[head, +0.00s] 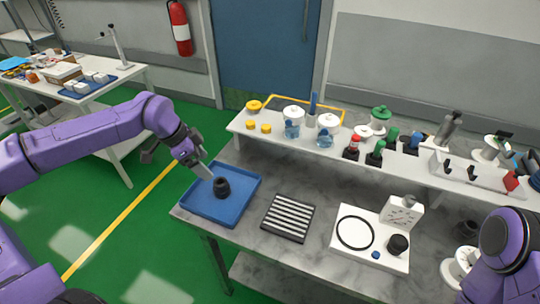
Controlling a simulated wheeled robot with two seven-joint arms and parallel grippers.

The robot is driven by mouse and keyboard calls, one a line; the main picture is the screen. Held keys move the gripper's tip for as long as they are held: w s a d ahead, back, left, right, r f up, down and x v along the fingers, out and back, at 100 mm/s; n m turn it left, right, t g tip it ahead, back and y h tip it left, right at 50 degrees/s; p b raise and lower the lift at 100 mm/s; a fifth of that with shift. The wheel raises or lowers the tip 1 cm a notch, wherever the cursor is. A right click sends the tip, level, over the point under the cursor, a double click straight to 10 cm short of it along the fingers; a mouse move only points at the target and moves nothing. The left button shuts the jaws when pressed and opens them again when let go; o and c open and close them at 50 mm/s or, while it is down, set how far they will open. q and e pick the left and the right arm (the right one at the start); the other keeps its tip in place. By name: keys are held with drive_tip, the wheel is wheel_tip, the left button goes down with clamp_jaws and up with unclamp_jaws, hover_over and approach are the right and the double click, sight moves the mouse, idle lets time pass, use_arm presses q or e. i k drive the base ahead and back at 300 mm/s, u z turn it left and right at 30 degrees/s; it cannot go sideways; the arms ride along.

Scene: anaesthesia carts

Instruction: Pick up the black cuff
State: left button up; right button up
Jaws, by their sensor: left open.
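A short black cylinder, which looks like the black cuff (221,187), stands in the blue tray (205,209) at the left end of the marble-topped bench. My left gripper (204,170) is just up and to the left of it, over the tray's back left part. Its jaws are open and empty, with a pale finger pointing toward the cuff. I cannot tell whether the finger touches it. My right arm shows at the lower right, but its gripper is out of view.
A black striped rack (288,217) lies right of the tray. A white board (366,239) holds a black ring and another black cylinder (397,244). A raised white shelf (262,133) with jars and bottles runs along the back. Bare marble (330,200) lies between.

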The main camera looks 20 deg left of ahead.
sight(467, 231)
drive_tip(key=z, duration=1.1)
